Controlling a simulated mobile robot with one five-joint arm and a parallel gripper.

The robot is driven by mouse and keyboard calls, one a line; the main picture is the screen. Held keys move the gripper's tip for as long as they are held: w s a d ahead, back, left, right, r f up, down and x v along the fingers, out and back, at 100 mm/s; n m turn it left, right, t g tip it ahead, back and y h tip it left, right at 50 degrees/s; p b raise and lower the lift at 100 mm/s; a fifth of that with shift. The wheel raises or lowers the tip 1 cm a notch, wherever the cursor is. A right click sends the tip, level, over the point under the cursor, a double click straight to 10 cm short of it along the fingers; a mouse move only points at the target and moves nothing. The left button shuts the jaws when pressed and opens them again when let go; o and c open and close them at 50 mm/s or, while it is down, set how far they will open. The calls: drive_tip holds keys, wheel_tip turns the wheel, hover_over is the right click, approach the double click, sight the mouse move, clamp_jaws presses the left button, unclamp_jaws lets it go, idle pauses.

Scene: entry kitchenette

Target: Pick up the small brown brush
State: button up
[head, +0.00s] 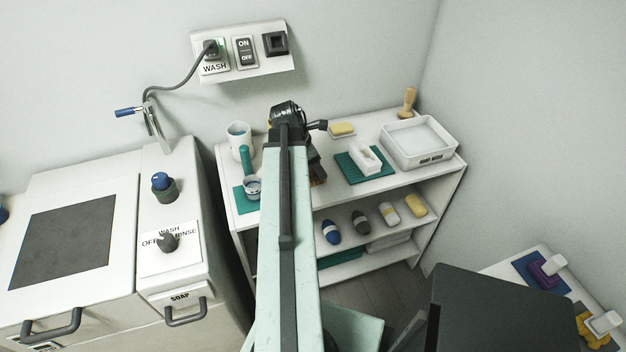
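A small brown thing (319,177) shows just right of my arm on the top of the white shelf unit, mostly hidden; it may be the brush. A tan wooden piece with a knobbed handle (407,102) stands upright at the back right of the same top, behind the white tray; I cannot tell whether it is a brush. My gripper (315,168) is a dark shape at the far end of my arm, close to the partly hidden brown thing. My arm covers most of it, so its fingers and any contact are unclear.
The shelf unit (335,206) also bears a white mug (239,141), a cup (252,187), a yellow sponge (342,129), a white holder (365,158) on a green mat and a white tray (420,161). A white washing unit (120,190) stands left; a wall rises behind.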

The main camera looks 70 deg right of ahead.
drive_tip(key=shift+r, duration=0.1)
drive_tip(key=shift+c, duration=0.6)
drive_tip(key=c, duration=1.1)
drive_tip(key=shift+r, duration=0.1)
wheel_tip(320, 180, up, 10)
drive_tip(key=p, duration=1)
